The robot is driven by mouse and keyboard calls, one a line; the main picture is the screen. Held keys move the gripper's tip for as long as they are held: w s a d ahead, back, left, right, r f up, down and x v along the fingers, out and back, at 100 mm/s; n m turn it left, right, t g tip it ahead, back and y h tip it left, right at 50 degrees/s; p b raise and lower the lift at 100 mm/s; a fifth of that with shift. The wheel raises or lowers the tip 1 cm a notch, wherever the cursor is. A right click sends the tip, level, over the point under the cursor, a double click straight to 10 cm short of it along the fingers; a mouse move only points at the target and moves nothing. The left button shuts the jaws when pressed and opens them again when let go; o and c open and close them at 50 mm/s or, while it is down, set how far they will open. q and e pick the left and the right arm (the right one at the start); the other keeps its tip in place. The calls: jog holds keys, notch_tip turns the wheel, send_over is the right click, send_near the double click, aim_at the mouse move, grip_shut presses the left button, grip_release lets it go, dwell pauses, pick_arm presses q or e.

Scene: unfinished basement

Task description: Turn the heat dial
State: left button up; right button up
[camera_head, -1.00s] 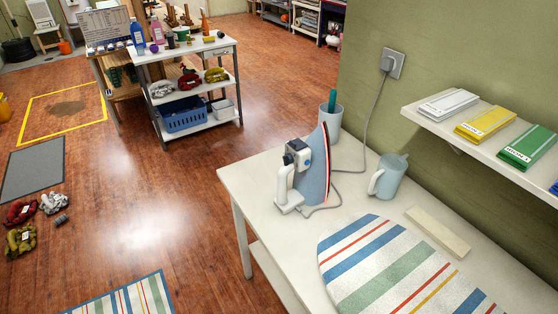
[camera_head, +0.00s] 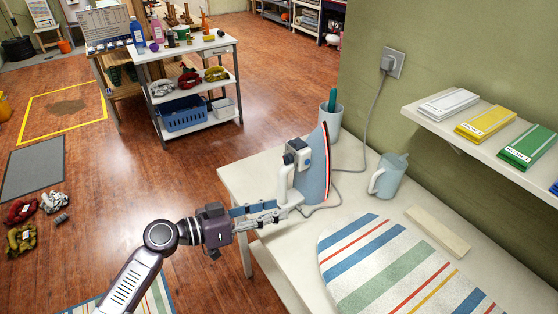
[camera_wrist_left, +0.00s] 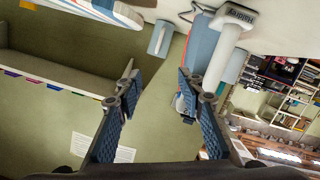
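A blue-grey iron (camera_head: 313,180) with a white handle (camera_head: 284,181) stands upright at the table's left end. A small dark round part (camera_head: 289,159) near the top of its handle side looks like the heat dial. My left gripper (camera_head: 283,211) comes in from the left, low beside the handle and below that part. Its tips overlap the iron's lower handle in this view, so contact cannot be told. In the left wrist view its fingers (camera_wrist_left: 158,83) are apart with nothing between them; the iron (camera_wrist_left: 203,50) is right of them. My right gripper is not in view.
A cord runs from the iron to a wall socket (camera_head: 393,62). A striped ironing pad (camera_head: 390,268) lies in front. A wall shelf (camera_head: 455,141) overhangs at right.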

aim_at(279, 172)
pick_arm(q)
jog(key=w+a+r+n+t, duration=0.2)
jog(key=w+a+r+t, duration=0.1)
jog(key=w+a+r, duration=0.3)
jog(key=p+x, duration=0.2)
jog(key=x, duration=0.7)
jog(key=shift+w+f+p, duration=0.15)
jog(key=shift+w+p, duration=0.2)
jog(key=shift+p, duration=0.05)
jog(key=shift+c, duration=0.9)
grip_shut()
